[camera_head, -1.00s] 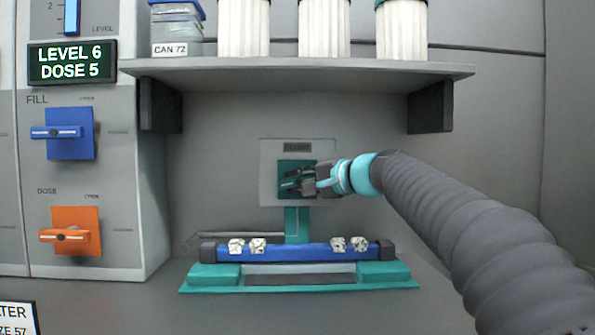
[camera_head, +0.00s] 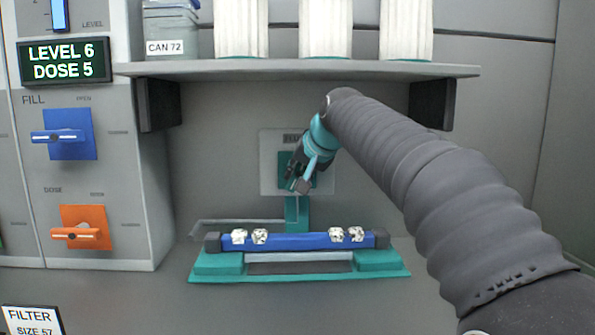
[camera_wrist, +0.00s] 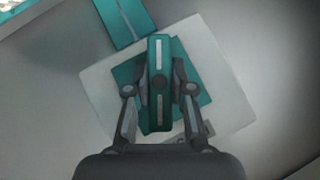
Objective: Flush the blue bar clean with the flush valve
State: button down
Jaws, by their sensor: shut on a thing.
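My gripper (camera_head: 297,172) is at the flush valve's grey plate (camera_head: 270,180) on the back wall. In the wrist view my gripper (camera_wrist: 159,76) is shut on the teal valve handle (camera_wrist: 158,100), one finger on each side. The handle sits at an angle to the teal square (camera_wrist: 196,92) behind it. In the head view my gripper hides most of the handle. The blue bar (camera_head: 290,242) lies level in a teal stand (camera_head: 218,265) below the valve. Several white speckled lumps (camera_head: 260,236) sit on the bar, towards both ends.
A shelf (camera_head: 300,69) with a can and white ribbed containers overhangs the valve. At left stands a cabinet with a blue fill handle (camera_head: 70,136), an orange dose handle (camera_head: 78,233) and a display (camera_head: 64,62) reading LEVEL 6, DOSE 5. A filter label (camera_head: 32,318) is at the lower left.

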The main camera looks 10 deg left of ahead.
jog(key=shift+n+h, duration=0.4)
jog(key=shift+h, duration=0.4)
jog(key=shift+t, duration=0.3)
jog(key=c, duration=1)
grip_release()
jog(key=v, duration=1.2)
jog(key=shift+a+r, duration=0.1)
jog(key=shift+a, duration=0.05)
